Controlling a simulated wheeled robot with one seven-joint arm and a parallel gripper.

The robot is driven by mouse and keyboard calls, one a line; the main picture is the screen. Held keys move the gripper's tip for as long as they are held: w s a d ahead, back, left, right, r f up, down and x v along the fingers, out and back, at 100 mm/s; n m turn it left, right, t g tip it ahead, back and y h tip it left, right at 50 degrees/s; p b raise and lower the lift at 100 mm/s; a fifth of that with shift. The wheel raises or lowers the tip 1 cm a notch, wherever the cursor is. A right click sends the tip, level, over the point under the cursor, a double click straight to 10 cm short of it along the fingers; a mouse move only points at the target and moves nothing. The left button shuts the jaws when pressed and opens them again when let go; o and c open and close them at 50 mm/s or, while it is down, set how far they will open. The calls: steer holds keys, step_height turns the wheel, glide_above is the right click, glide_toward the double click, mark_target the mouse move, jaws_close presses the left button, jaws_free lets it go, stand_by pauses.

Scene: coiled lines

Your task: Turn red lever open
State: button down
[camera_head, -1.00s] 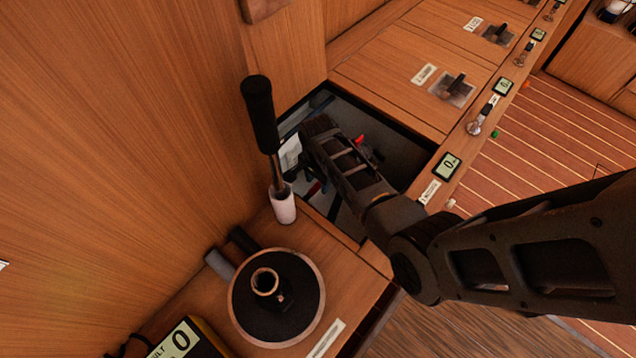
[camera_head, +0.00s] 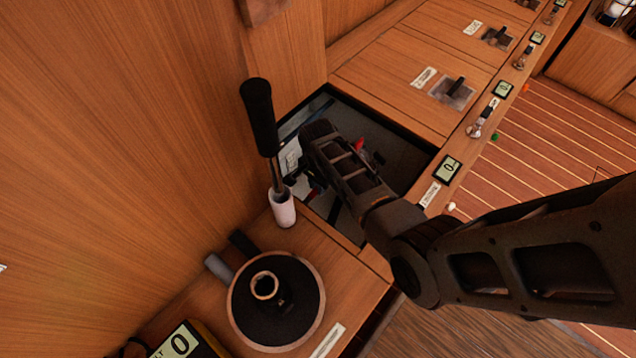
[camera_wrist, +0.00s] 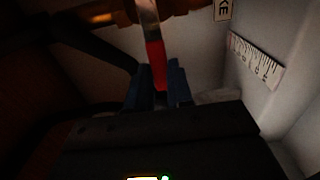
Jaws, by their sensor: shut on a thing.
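The red lever (camera_wrist: 156,62) shows in the dark wrist view, upper middle, with a pale metal part above its red grip. My gripper (camera_wrist: 160,88) is shut on the red grip, with a blue-grey finger on each side of it. In the head view my arm reaches down into an open compartment in the wooden counter, and my own wrist hides the gripper. A small red part (camera_head: 359,145) shows beyond my wrist there; I cannot tell whether it belongs to the same lever.
The open compartment (camera_head: 405,140) has a dark rim close around my arm. A black-handled rod (camera_head: 260,118) in a white holder (camera_head: 283,208) stands at its left. A round black-topped winch (camera_head: 270,318) sits in front. In the wrist view, a marked scale (camera_wrist: 255,60) is on the pale wall.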

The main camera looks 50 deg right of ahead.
stand_by(0.4)
steer(key=shift+w+a+n+p, duration=0.15)
steer(key=shift+w+n, duration=0.4)
steer(key=shift+n, duration=0.45)
steer(key=shift+w+a+n+p, duration=0.2)
steer(key=shift+w+n, duration=0.3)
steer(key=shift+n, duration=0.5)
steer(key=shift+w+a+n+p, duration=0.15)
steer(key=shift+w+n, duration=0.4)
steer(key=shift+n, duration=0.45)
steer(key=c, duration=1)
jaws_free()
